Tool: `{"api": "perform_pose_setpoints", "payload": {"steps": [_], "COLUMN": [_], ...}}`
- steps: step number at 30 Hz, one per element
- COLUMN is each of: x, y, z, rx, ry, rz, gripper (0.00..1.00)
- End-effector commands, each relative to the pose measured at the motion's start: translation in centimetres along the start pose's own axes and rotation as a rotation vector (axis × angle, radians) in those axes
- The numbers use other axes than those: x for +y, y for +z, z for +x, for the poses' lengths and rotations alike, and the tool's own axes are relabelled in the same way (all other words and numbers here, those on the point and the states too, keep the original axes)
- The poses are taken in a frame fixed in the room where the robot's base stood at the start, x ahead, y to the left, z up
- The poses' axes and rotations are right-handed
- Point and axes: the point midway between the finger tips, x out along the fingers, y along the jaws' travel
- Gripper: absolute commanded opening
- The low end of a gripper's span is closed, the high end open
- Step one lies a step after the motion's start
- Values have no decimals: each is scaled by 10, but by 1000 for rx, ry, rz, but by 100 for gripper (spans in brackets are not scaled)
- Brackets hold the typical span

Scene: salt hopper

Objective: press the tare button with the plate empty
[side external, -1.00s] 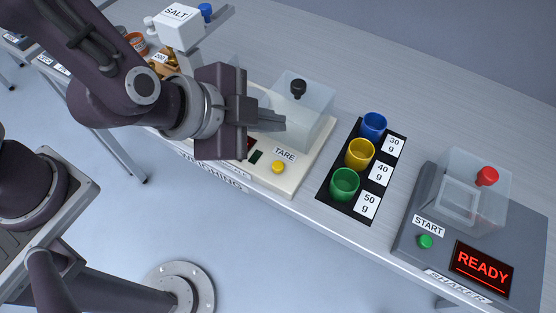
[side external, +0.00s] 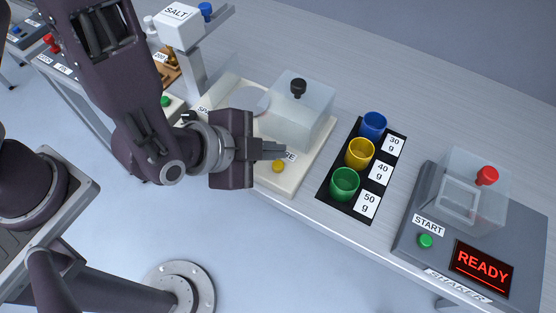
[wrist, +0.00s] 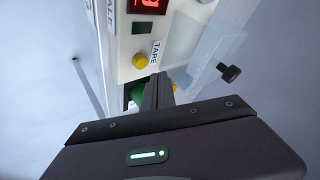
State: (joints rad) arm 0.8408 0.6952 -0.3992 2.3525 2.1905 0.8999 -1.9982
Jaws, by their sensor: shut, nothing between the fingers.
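The cream scale (side external: 300,186) has a yellow tare button (side external: 278,166) on its front right. The button also shows in the wrist view (wrist: 140,61), beside the TARE label (wrist: 155,52). My gripper (side external: 282,150) is shut and empty, its fingertips just above the button in the side view and partly covering the TARE label. In the wrist view the fingers (wrist: 160,80) are to the lower right of the button, apart from it in the picture. A clear cover (side external: 308,115) with a black knob stands on the scale. The red display (wrist: 148,4) is cut off.
Blue, yellow (side external: 359,153) and green cups stand on a black mat (side external: 337,205) right of the scale. The shaker (side external: 408,235), showing READY, is at the far right. The salt hopper (side external: 177,25) stands behind left. The table behind the cups is clear.

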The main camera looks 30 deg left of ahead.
Motion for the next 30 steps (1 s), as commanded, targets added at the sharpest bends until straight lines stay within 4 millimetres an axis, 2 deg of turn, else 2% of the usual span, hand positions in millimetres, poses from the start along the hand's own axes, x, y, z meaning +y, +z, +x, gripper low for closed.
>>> {"api": "perform_pose_setpoints", "payload": {"steps": [6,30], "x": [6,6], "y": [6,6], "z": [7,8], "rx": [1,1], "ry": [1,1], "rz": [-2,-1], "gripper": [0,0]}}
